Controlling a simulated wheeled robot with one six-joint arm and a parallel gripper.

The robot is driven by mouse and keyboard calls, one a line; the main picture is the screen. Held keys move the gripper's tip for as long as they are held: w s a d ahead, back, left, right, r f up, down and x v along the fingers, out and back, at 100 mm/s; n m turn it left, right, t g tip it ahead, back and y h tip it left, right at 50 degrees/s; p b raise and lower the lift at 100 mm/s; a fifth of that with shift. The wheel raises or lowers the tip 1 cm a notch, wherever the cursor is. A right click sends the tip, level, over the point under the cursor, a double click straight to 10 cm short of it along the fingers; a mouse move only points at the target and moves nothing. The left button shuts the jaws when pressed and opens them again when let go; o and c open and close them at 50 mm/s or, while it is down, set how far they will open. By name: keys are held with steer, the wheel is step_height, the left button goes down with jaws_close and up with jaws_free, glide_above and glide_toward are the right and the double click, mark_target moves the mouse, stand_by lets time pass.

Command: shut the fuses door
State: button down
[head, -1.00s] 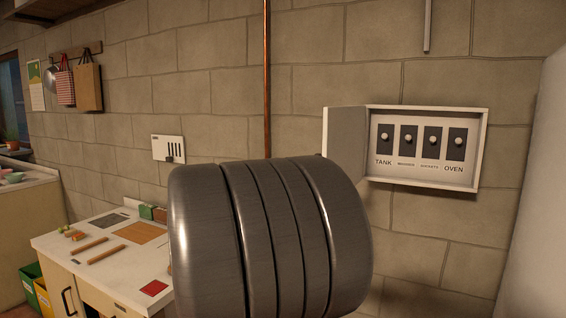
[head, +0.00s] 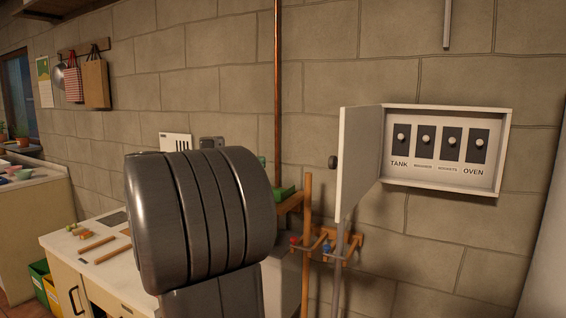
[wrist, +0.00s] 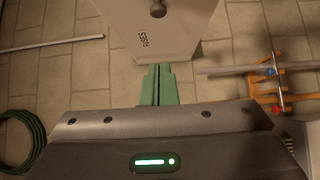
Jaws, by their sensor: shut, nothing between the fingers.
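The fuse box (head: 445,192) is on the stone wall at the right in the head view, with several switches showing. Its pale door (head: 357,160) stands open on the left side, swung out from the wall, with a dark knob (head: 333,162) on its outer face. In the wrist view the door (wrist: 190,35) is just ahead of my gripper (wrist: 158,67), with its knob and a small label showing. My green fingers are shut and empty, their tips at the door's near edge. I cannot tell whether they touch it. In the head view my arm hides the gripper.
A wooden rack (head: 350,246) with long-handled tools hangs below the door; it also shows at the right in the wrist view (wrist: 272,92). A worktop (head: 75,243) with small items stands at the left. A copper pipe (head: 277,90) runs up the wall.

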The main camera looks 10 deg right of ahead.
steer(key=d+p, duration=0.1)
steer(key=d, duration=1.2)
steer(key=shift+s+p, duration=0.3)
steer(key=shift+s, duration=0.05)
steer(key=shift+d, duration=0.1)
